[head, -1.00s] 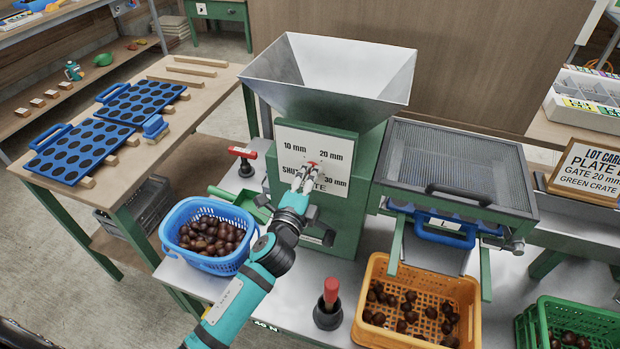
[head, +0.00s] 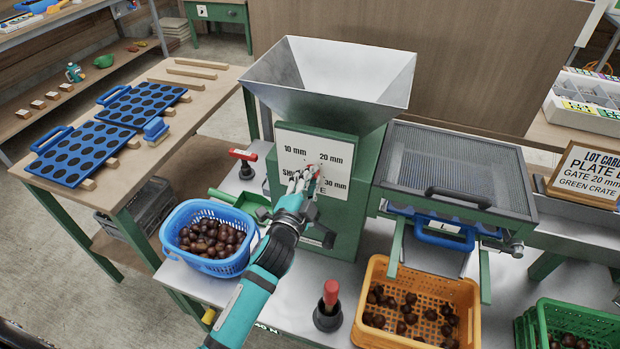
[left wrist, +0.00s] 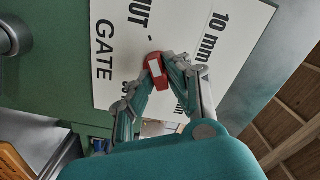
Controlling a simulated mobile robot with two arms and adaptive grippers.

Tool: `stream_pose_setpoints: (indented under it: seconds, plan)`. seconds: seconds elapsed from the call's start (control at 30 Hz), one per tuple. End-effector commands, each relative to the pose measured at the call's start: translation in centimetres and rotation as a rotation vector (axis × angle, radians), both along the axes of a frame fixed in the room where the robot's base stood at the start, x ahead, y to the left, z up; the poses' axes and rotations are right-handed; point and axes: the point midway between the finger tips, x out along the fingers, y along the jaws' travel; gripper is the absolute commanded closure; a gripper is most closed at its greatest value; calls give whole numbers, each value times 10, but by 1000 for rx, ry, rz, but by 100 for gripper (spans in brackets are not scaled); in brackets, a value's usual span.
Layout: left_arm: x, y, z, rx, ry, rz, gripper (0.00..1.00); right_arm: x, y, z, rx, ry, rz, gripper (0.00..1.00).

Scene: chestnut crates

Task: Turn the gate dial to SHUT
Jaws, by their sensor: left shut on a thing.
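The gate dial (head: 317,172) is a small red knob on a white plate (head: 340,196) on the green machine. The plate reads 10 mm, 20 mm, 30 mm and SHUT, with GATE below. My left gripper (head: 305,179) is at the dial, its fingers closed around the knob and hiding part of it and of the SHUT label. In the left wrist view the red knob (left wrist: 155,68) sits between the fingertips (left wrist: 158,74). I cannot tell which mark the dial points to. My right gripper is not in view.
A metal hopper (head: 330,85) tops the machine. A blue basket of chestnuts (head: 208,262) stands left of my arm. A sieve tray (head: 455,170) is at right.

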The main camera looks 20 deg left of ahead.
Motion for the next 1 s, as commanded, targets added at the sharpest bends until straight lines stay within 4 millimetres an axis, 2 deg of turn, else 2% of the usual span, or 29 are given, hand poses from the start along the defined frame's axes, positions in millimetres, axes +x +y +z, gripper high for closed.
stream_pose_setpoints:
  seconds: [0.03, 0.37, 0.4, 0.53, 0.87, 1.0]
  plan:
    - [1, 1, 5, -5, -11, 1, 100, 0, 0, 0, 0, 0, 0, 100]
    - [1, 1, 6, -7, -11, 0, 100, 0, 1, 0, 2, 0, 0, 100]
    - [1, 1, 6, -7, -11, 0, 81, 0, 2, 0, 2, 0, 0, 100]
    - [1, 0, 5, -6, -9, 0, 64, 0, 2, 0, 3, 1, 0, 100]
    - [0, 0, 1, -5, -3, -1, 63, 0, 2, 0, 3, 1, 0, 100]
    - [-7, 0, 0, -5, -1, 0, 63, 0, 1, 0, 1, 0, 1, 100]
